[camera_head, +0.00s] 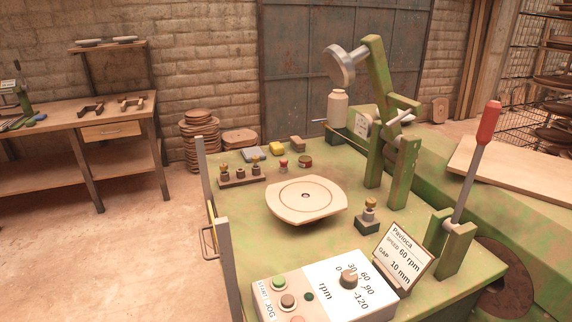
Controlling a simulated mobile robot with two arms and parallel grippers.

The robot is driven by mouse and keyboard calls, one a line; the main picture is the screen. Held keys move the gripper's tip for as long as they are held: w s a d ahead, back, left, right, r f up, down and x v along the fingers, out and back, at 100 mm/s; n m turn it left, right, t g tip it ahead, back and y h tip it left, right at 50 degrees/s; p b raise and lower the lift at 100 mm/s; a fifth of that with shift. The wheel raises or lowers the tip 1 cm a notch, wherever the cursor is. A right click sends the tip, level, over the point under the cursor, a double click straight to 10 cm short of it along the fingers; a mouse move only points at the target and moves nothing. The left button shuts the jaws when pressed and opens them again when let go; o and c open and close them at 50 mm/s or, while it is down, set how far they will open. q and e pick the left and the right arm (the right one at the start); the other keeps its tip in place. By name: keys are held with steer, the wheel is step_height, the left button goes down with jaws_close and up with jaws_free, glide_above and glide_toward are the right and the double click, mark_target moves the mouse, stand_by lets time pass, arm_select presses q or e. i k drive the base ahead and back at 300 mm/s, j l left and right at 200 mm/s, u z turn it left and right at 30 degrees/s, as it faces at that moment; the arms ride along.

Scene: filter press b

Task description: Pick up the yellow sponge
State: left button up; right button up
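The yellow sponge (277,148) is a small yellow block lying on the green machine table (335,240), near its back edge. It sits between a grey-blue flat piece (252,155) on its left and a small brown block (298,145) on its right. Its top and front show, and nothing covers it. Neither of my grippers is in view.
A round pale plate (306,198) lies in front of the sponge. A rack with brass-topped pieces (240,174) is to the left. A white bottle (337,108) and a green lever frame (378,110) stand to the right. A control panel (325,290) is at the front.

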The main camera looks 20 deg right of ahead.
mark_target(276, 148)
steer(key=i+j+z, duration=0.1)
steer(key=z, duration=0.2)
steer(key=i+j+z, duration=0.1)
steer(key=z, duration=0.2)
steer(key=i+j+z, duration=0.1)
steer(key=j, duration=0.3)
steer(key=i+j+z, duration=0.1)
steer(key=i+j, duration=0.15)
steer(key=j, duration=0.15)
steer(key=i+j+z, duration=0.1)
steer(key=j, duration=0.3)
steer(key=i+j+z, duration=0.1)
steer(key=j, duration=0.3)
steer(key=i+j, duration=0.15)
steer(key=j, duration=0.3)
steer(key=i+j+z, duration=0.15)
steer(key=j, duration=0.3)
